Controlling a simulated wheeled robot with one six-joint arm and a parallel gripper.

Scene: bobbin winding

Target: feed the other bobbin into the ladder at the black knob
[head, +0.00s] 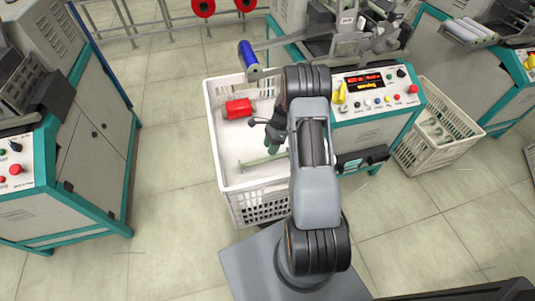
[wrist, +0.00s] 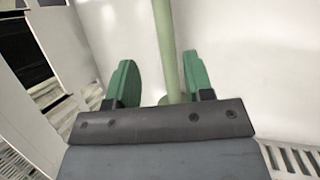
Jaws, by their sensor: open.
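A white crate (head: 215,135) stands in front of the middle machine and holds a red bobbin (head: 238,108) and a pale green bare tube (head: 262,160). A blue bobbin (head: 248,55) sits at the end of a rail above the crate's back edge. A black knob (head: 401,73) is on the middle machine's panel. My gripper (head: 271,140) is over the crate, right of the red bobbin. In the wrist view my gripper (wrist: 160,85) is open, and the pale green tube (wrist: 165,40) runs between its green fingers. I cannot tell whether they touch it.
The middle machine's panel (head: 370,92) also has a yellow knob and a lit display. Another machine (head: 75,165) stands at the left. A second crate (head: 447,115) is at the right. Two red reels (head: 203,7) hang at the back. The tiled floor left of the crate is clear.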

